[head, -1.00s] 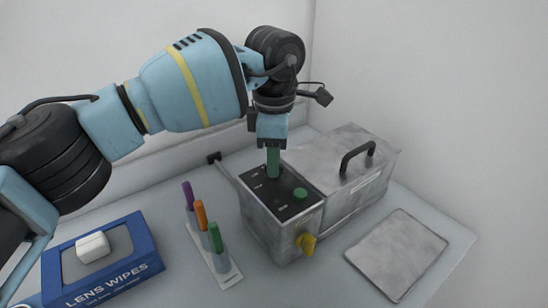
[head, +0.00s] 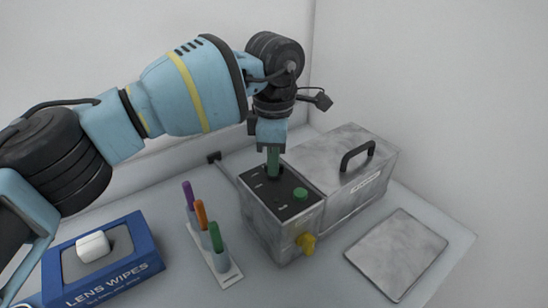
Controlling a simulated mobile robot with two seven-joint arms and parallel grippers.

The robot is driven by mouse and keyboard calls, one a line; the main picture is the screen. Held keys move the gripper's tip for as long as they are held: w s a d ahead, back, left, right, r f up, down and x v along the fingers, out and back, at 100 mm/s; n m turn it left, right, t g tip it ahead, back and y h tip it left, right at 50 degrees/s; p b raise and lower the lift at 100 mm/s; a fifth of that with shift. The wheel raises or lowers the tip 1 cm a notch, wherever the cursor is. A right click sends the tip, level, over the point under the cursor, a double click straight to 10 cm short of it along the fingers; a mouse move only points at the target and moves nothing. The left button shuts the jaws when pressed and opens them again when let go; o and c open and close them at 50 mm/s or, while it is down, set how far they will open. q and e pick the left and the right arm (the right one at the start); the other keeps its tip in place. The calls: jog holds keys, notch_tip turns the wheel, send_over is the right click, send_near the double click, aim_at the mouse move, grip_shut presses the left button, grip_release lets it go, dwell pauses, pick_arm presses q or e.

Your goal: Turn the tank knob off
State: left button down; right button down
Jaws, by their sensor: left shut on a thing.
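The tank (head: 360,190) is a grey metal box with a black handle on its lid. Its dark control panel (head: 290,212) is on the front left part, with a green button (head: 300,194) and a yellow tap (head: 306,243) low on the front. My left gripper (head: 273,174) points straight down onto the rear of the panel. Its green fingers are shut on the tank knob, which is mostly hidden by them; its setting cannot be read. My right gripper is not in view.
A rack (head: 226,272) with purple, orange and green capped sticks stands left of the tank. A blue lens wipes box (head: 140,272) is at the front left. A flat grey plate (head: 398,254) lies at the right. White walls close off the back and right.

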pick_arm(q)
jog(key=m, duration=0.4)
jog(key=shift+m, duration=0.4)
jog(key=m, duration=0.4)
jog(key=shift+m, duration=0.4)
jog(key=c, duration=1.5)
grip_release()
jog(key=shift+o, duration=0.2)
jog(key=shift+r, duration=0.1)
